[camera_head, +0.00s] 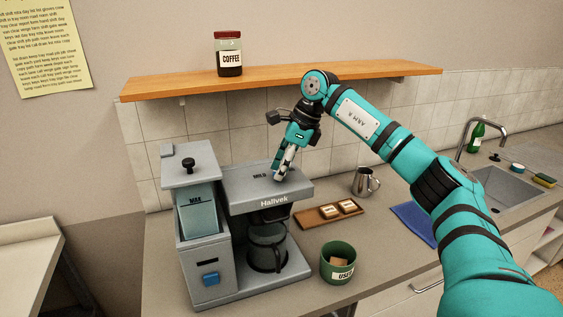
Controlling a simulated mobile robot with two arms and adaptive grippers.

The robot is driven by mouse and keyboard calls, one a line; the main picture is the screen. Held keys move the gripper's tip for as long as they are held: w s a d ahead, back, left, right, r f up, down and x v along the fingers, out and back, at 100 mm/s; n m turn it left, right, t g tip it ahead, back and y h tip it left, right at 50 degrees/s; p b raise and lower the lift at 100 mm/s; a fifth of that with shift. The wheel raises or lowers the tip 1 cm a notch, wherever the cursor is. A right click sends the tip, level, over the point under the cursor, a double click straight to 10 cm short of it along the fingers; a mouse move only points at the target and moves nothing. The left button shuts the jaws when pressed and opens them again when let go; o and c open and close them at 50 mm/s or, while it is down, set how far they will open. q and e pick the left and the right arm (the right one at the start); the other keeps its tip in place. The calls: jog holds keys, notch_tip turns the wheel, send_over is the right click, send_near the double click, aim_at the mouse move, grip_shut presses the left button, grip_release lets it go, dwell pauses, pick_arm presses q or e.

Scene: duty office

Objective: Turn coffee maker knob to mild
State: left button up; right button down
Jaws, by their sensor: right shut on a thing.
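The grey coffee maker (235,195) stands on the counter, with the word MILD on its top panel. My right gripper (281,173) points down onto this top panel, just right of the MILD mark. Its fingers are shut on the knob, which they mostly hide, so I cannot tell which way the knob points. A dark jug (266,247) sits in the bay below. My left gripper is not in view.
A black lid handle (187,165) tops the water tank at left. A green pot (339,263), a wooden tray (328,217) and a metal pitcher (363,182) stand to the right. A wooden shelf (290,83) with a coffee jar (229,54) runs above.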

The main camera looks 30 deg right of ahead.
dwell(0.3)
jog(key=c, duration=1)
grip_release()
jog(key=shift+r, duration=0.15)
jog(key=v, duration=1.1)
jog(key=shift+s+d+r, duration=0.1)
jog(key=shift+d+r, duration=0.1)
jog(key=shift+r, duration=0.1)
